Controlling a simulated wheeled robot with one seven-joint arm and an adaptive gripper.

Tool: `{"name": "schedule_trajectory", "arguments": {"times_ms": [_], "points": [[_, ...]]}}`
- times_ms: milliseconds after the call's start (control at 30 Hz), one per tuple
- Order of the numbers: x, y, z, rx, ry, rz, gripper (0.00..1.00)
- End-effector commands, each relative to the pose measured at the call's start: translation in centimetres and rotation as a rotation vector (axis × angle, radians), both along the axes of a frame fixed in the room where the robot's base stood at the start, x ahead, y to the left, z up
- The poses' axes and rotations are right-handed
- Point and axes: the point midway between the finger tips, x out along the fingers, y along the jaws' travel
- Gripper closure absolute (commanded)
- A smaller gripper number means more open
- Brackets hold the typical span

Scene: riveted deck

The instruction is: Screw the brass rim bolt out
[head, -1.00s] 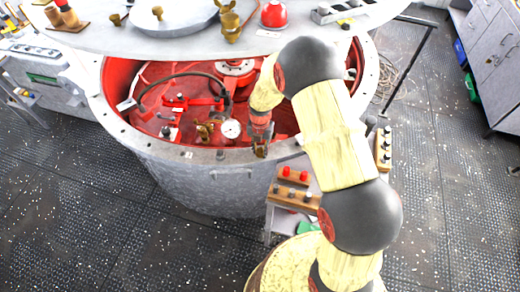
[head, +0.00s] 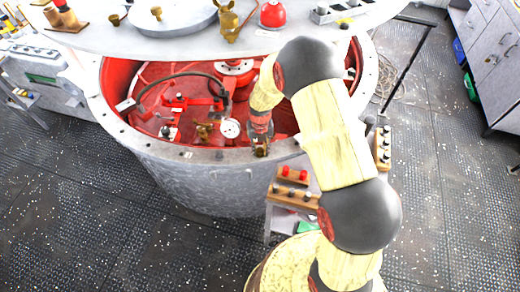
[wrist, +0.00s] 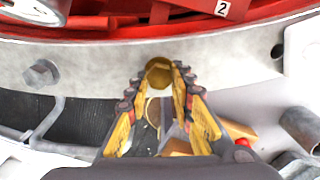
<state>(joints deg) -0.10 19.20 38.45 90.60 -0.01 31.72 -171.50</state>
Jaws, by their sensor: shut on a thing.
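The brass rim bolt (wrist: 159,73) is at the grey rim of the big round vessel, between my fingertips in the wrist view. My gripper (wrist: 158,84) is shut on it, one finger on each side. In the head view my gripper (head: 260,146) points down at the front edge of the rim (head: 215,156). The bolt is small there and largely merges with the fingers. I cannot tell how far the bolt stands out of its hole.
A grey bolt (wrist: 41,74) sits on the rim to the left, and an open hole shows to the right. Inside the red vessel are a gauge (head: 230,128) and a dark hose (head: 180,77). A wooden block with red knobs (head: 291,176) stands below the rim.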

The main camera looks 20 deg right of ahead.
Motion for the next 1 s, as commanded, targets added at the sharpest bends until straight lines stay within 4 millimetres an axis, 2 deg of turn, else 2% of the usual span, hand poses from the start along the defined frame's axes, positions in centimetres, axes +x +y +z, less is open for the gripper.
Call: {"name": "schedule_trajectory", "arguments": {"times_ms": [233, 267, 567, 867, 1000], "points": [[-0.5, 0.0, -0.5, 0.000, 0.010, -0.001, 1.00], [-0.5, 0.0, -0.5, -0.001, 0.010, -0.001, 0.75], [-0.2, 0.0, -0.2, 0.000, 0.004, -0.001, 0.58], [0.0, 0.0, 0.1, 0.000, 0.001, -0.002, 0.58], [0.0, 0.0, 1.3, 0.000, -0.001, -0.002, 0.58]]}}
